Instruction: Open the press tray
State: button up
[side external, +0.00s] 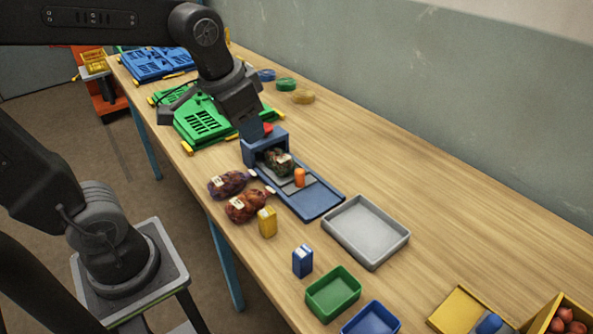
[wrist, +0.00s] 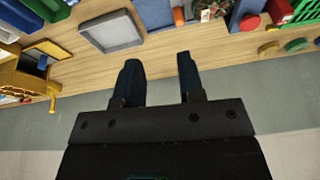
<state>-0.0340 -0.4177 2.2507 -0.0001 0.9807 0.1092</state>
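The blue press (side external: 262,150) stands mid-bench, with a red knob (side external: 267,128) on top. A blue tray (side external: 322,206) with a grey plate and an orange handle (side external: 299,177) extends from its front. A dark netted sack (side external: 277,160) sits at the press mouth, partly hidden by the housing. In the wrist view the tray (wrist: 154,12), orange handle (wrist: 178,16) and sack (wrist: 207,10) show at the top edge. My gripper (wrist: 160,72) is open and empty. In the side view it hangs above the press, its fingertips partly hard to make out.
A green crate (side external: 205,121) is behind the press. Bare bench lies toward the wall.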

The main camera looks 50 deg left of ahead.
jog(key=w+a+f+m+g, duration=0.1)
jog(key=w+a+f+g, duration=0.1)
jog(key=w, duration=0.7)
jog(key=g, duration=0.2)
send_near(300, 170)
jog(key=shift+m, duration=0.4)
notch_tip(300, 170, down, 11)
jog(key=shift+s+a+r, duration=0.15)
jog(key=shift+r, duration=0.05)
jog(key=shift+c, duration=0.3)
grip_shut()
